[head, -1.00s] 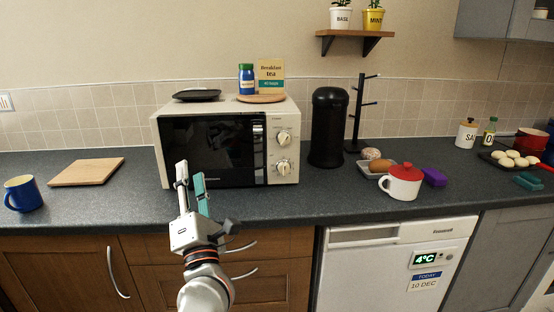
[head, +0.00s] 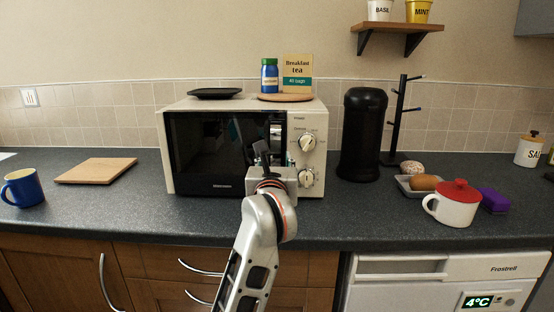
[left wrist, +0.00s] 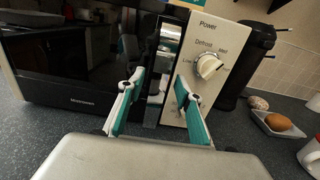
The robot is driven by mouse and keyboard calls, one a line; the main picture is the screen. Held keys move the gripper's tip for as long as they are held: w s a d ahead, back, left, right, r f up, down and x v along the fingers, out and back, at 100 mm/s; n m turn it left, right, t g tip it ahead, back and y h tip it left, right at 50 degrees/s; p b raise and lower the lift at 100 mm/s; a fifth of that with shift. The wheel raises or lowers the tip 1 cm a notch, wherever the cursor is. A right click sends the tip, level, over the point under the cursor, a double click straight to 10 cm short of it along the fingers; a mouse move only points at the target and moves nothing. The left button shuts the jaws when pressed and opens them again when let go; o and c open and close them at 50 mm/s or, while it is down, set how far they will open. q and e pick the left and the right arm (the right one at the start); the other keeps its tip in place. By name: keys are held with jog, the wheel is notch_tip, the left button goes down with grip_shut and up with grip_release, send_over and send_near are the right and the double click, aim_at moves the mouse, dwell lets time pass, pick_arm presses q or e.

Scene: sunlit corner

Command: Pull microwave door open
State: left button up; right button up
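The cream microwave (head: 318,120) stands on the counter, its dark door (head: 210,150) closed in its frame. The door's vertical handle strip (head: 276,135) runs down the right edge of the glass, beside the dial panel. In the left wrist view the door glass (left wrist: 65,70) fills the left and the handle strip (left wrist: 152,95) is in the middle. My left gripper (head: 274,160) is at the microwave front; in the left wrist view (left wrist: 158,88) its teal-padded fingers are apart, one on each side of the strip. I cannot tell whether they touch it. My right gripper is out of view.
A black bin (head: 361,135) and mug tree (head: 400,120) stand right of the microwave. A red-lidded white pot (head: 455,205) is near the counter's front. A wooden board (head: 96,170) and blue mug (head: 22,188) are left. A jar (head: 269,76) and tea box (head: 297,75) sit on top.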

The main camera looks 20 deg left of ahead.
pick_arm(q)
jog(key=shift+x, duration=1)
jog(key=shift+c, duration=0.4)
grip_shut()
jog(key=shift+s, duration=0.15)
